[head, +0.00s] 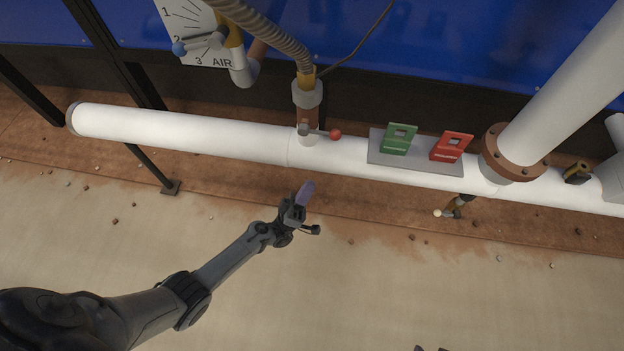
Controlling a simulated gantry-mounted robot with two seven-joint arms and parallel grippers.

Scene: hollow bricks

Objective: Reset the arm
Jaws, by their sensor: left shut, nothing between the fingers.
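My left arm reaches in from the lower left. Its gripper (305,192) is shut and empty, with purple fingers pointing up toward the white pipe. It is in front of the pipe in the picture and appears apart from it. A green hollow brick (397,143) and a red hollow brick (451,150) stand side by side on a grey plate (415,166) on the pipe, to the right of my left gripper. Only a small dark part shows at the bottom edge, right of centre; my right gripper cannot be made out.
The long white pipe (200,133) crosses the view. A valve with a red knob (335,134) and a ribbed hose (268,38) rise from it. A thick white pipe (570,85) rises at right. A dial sign (178,14) is at upper left. The pale floor below is mostly clear.

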